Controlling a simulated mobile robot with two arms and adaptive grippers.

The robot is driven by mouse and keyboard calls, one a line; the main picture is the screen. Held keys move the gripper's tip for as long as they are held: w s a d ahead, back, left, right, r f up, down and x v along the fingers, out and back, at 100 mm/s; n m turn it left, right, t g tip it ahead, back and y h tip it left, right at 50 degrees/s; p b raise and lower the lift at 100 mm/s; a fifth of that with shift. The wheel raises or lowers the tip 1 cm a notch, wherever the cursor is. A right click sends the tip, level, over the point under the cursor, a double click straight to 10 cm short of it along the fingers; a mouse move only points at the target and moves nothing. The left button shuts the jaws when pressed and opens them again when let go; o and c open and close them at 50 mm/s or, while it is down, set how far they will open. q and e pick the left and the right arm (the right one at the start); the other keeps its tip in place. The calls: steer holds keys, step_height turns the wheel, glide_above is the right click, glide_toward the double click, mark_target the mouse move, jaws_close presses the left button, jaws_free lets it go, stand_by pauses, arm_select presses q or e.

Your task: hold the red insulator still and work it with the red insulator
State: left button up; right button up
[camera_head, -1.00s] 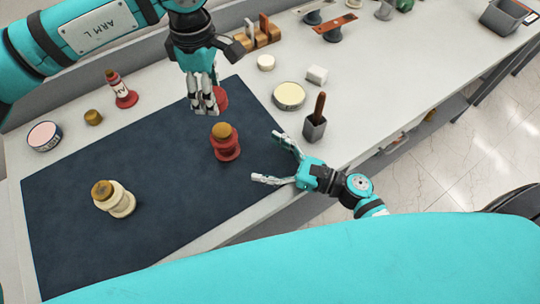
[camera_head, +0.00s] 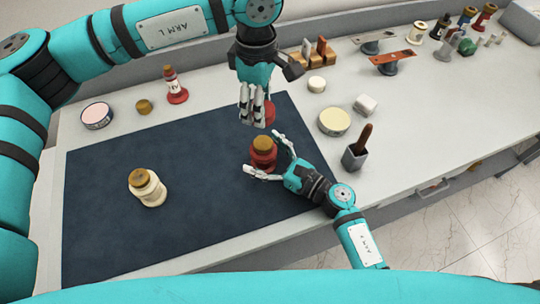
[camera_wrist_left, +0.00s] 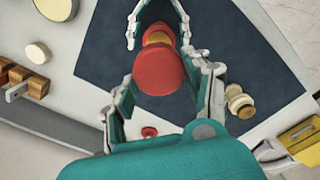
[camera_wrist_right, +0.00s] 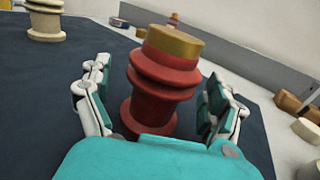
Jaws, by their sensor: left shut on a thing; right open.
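A ribbed red insulator with a brass-coloured cap (camera_head: 263,158) stands upright on the dark mat (camera_head: 110,220). It fills the middle of the right wrist view (camera_wrist_right: 165,75). My right gripper (camera_head: 264,153) is open, with one finger on each side of the insulator. Contact cannot be told. My left gripper (camera_head: 253,108) is above and behind it, fingers pointing down, shut on a second red piece (camera_head: 270,113). That piece looks round and smooth in the left wrist view (camera_wrist_left: 158,75); the fingers hide part of it. The brass cap (camera_wrist_left: 157,38) shows beyond it there.
A cream insulator (camera_head: 148,190) stands on the mat's left. Behind the mat are a labelled red bottle (camera_head: 175,88), a brass piece (camera_head: 143,107) and a pink-topped tin (camera_head: 97,116). A cream tin (camera_head: 334,122), white block (camera_head: 365,105) and grey holder (camera_head: 354,158) stand at right.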

steer(key=shift+c, duration=0.2)
steer(key=c, duration=1.6)
arm_select(q)
steer(key=shift+f, duration=2)
arm_select(e)
steer(key=shift+o, duration=0.2)
